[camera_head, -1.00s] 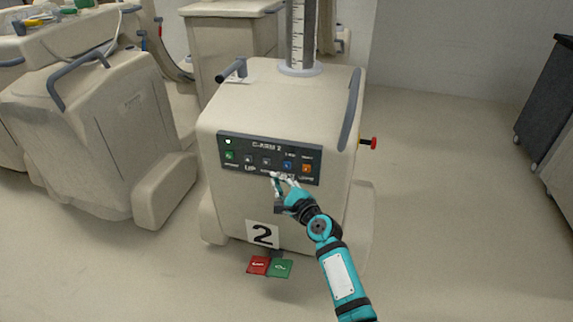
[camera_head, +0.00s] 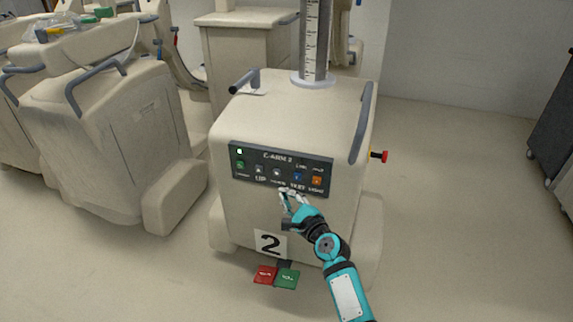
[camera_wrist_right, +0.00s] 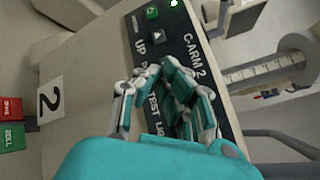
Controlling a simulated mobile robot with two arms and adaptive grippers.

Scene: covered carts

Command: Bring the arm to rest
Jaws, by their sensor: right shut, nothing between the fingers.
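My right arm (camera_head: 345,285) comes in from the bottom of the head view. My right gripper (camera_head: 288,197) is shut and empty, just below the lower edge of the control panel (camera_head: 248,170) on the beige C-arm 2 cart (camera_head: 235,205). I cannot tell whether its fingertips touch the cart. In the right wrist view the gripper (camera_wrist_right: 155,90) stands in front of the panel (camera_wrist_right: 232,127) and hides part of its lettering and buttons. The panel's small light is lit. My left gripper is not in view.
A red pedal (camera_head: 265,275) and a green pedal (camera_head: 287,279) sit at the cart's foot below the number 2 label (camera_head: 270,244). A red knob (camera_head: 380,156) sticks out on the right. Another cart (camera_head: 110,140) stands left. Floor at right (camera_head: 460,200) is clear, up to a dark cabinet (camera_head: 555,125).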

